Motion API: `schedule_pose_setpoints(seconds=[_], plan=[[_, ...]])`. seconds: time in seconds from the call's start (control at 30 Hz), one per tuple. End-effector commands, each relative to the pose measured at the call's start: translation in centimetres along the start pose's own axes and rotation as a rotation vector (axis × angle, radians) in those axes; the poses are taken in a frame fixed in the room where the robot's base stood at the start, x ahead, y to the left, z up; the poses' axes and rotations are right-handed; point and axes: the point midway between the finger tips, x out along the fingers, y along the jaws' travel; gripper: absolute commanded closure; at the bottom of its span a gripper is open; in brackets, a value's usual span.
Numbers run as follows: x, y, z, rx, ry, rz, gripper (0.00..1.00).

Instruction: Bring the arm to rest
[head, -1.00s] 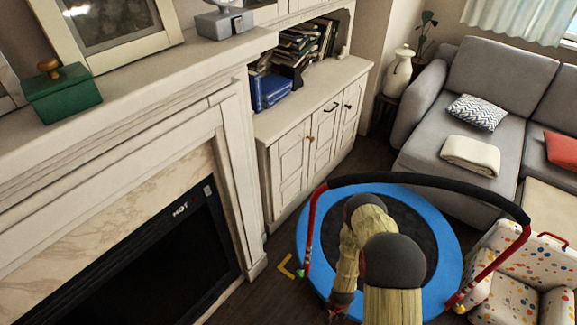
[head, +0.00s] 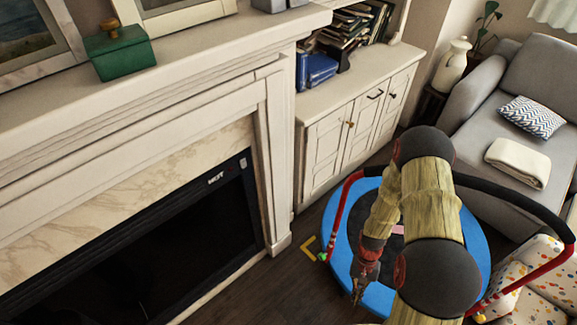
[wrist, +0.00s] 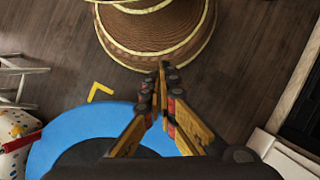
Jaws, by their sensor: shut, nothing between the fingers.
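My arm, pale wood with dark joints, reaches out from the bottom of the head view over the trampoline area. My gripper (head: 358,291) hangs at its end, pointing down, in front of the blue trampoline rim. In the wrist view my gripper (wrist: 163,72) shows its two fingers meeting at the tips. They are shut with nothing between them. They appear above the floor beside the trampoline (wrist: 75,130), touching nothing I can see.
The blue trampoline (head: 342,243) with its padded handlebar (head: 515,202) stands under and behind my arm. A fireplace (head: 110,270) is at the left, a white cabinet (head: 335,145) behind, a grey sofa (head: 480,125) at the right. Dark floor (head: 260,290) is clear before the fireplace.

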Motion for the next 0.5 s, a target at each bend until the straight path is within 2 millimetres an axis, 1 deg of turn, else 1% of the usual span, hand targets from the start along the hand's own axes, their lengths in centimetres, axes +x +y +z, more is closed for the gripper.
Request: schedule_pose_setpoints(seconds=[0.03, 0.07, 0.1, 0.17, 0.2, 0.27, 0.3, 0.37, 0.4, 0.5], plan=[[-3.0, -0.2, 0.3, -0.021, 0.016, 0.001, 1.0], [-4.6, -0.3, 0.6, -0.035, 0.021, 0.002, 1.0], [-6.5, -0.4, 1.0, -0.052, 0.028, 0.003, 1.0], [-9.4, -0.6, 1.8, -0.077, 0.042, 0.005, 1.0], [-11.3, -0.7, 2.3, -0.093, 0.053, 0.006, 1.0], [-14.0, -0.8, 3.2, -0.115, 0.071, 0.007, 1.0], [-15.7, -0.9, 3.9, -0.131, 0.084, 0.008, 1.0], [-18.2, -1.1, 5.0, -0.153, 0.106, 0.009, 1.0], [-19.8, -1.1, 5.8, -0.166, 0.121, 0.01, 1.0], [-23.5, -1.3, 7.8, -0.2, 0.163, 0.011, 1.0]])
